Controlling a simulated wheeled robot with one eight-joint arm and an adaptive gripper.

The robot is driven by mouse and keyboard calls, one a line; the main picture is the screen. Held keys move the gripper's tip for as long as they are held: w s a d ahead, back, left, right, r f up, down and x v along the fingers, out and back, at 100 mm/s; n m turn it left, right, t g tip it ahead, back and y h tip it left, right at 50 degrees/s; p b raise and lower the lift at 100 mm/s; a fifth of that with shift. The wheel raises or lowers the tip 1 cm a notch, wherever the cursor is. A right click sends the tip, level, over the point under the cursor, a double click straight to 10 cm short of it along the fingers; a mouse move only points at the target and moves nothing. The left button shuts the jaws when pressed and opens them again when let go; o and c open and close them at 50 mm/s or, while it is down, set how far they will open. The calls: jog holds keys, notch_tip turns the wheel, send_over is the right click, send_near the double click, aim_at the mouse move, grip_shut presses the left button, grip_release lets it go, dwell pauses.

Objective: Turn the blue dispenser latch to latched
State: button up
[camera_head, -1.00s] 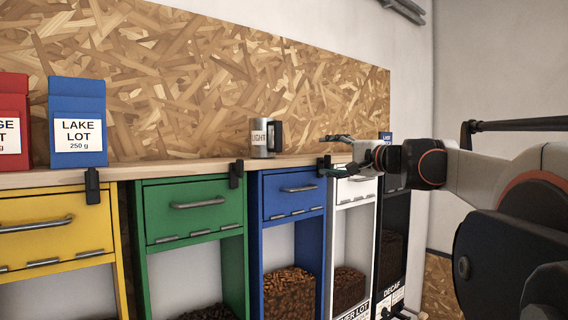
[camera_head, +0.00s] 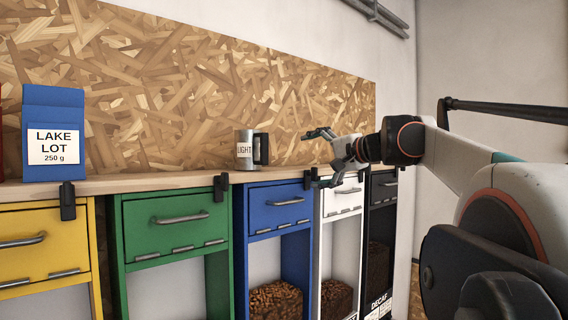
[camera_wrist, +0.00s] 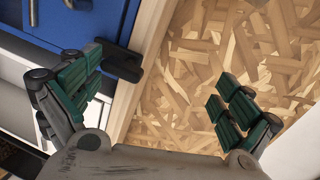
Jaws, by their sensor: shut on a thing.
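The blue dispenser (camera_head: 262,210) stands under the counter, between the green and white ones. Its black latch (camera_head: 308,180) sits at the counter's front edge, by the upper right corner of its drawer. The latch also shows in the wrist view (camera_wrist: 122,62), beside the tip of my left finger. My gripper (camera_head: 322,158) is at the latch, with one finger above the counter and the other low at its front edge. In the wrist view my gripper (camera_wrist: 170,85) has its green-padded fingers wide apart, with nothing spanning them. I cannot tell whether the left finger touches the latch.
A grey mug labelled LIGHT (camera_head: 245,152) stands on the counter (camera_head: 150,183), left of my gripper. A blue LAKE LOT bag (camera_head: 54,110) is farther left. Yellow (camera_head: 40,240), green (camera_head: 172,222), white (camera_head: 345,198) and black (camera_head: 383,190) dispensers line the front. A chipboard panel backs the counter.

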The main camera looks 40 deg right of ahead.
jog(key=shift+s+d+r, duration=0.15)
jog(key=shift+s+r, duration=0.1)
jog(key=shift+s, duration=0.2)
jog(key=shift+s+d+r, duration=0.15)
jog(key=shift+s+r, duration=0.05)
jog(key=shift+s, duration=0.25)
jog(key=shift+c, duration=0.9)
jog(key=v, duration=0.4)
jog(key=shift+s+a+r, duration=0.15)
jog(key=shift+s+a, duration=0.1)
jog(key=shift+a, duration=0.1)
jog(key=c, duration=0.4)
jog(key=shift+s+f, duration=0.25)
jog(key=shift+s, duration=0.35)
jog(key=shift+s+f, duration=0.2)
jog(key=shift+s, duration=0.45)
jog(key=shift+c, duration=0.2)
